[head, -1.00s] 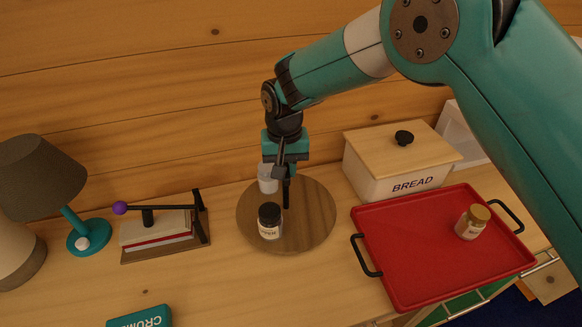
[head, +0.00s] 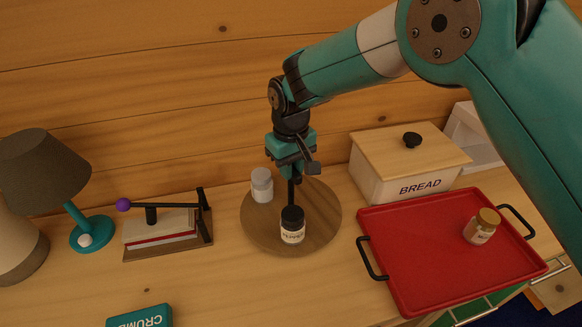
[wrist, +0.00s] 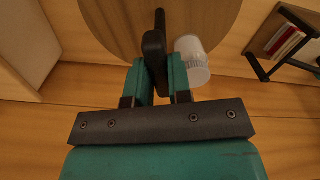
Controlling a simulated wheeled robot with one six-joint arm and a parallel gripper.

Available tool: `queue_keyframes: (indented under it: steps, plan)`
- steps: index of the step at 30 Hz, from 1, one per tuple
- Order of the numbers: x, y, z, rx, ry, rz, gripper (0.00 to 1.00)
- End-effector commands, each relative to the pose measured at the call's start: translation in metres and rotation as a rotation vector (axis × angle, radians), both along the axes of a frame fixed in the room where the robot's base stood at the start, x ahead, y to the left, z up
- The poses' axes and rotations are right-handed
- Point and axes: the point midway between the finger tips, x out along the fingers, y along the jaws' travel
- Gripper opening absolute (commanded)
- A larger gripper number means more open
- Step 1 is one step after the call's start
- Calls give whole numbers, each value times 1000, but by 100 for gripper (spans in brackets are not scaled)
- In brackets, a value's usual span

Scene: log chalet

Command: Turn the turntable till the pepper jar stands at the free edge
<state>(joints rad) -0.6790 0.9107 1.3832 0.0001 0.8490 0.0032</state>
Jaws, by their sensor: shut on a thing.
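The round wooden turntable (head: 322,222) lies on the counter; it also shows in the wrist view (wrist: 95,20). The pepper jar (head: 292,230), with a black lid and pale label, stands on its front part in the head view. A white jar with a grey lid (head: 262,187) stands at its back left and shows in the wrist view (wrist: 192,62). My gripper (head: 293,180) is above the turntable, shut on a thin dark upright post (head: 291,193), behind the pepper jar. The pepper jar hides the post's foot in the head view. I cannot make out the pepper jar in the wrist view.
A red tray (head: 405,270) holding a gold-lidded jar (head: 482,226) lies right of the turntable. The bread box (head: 385,185) stands behind it. Left are a lever press (head: 150,240), a lamp (head: 40,170) and a teal box (head: 140,317). The counter in front of the turntable is clear.

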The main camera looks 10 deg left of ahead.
Motion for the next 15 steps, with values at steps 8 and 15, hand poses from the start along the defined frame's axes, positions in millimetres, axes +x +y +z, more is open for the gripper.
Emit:
queue_keyframes:
  steps: [8, 15]
  plan:
    - [2, 2, 3, 6, -9, 114, 0]
    - [2, 2, 3, 7, -10, 177, 0]
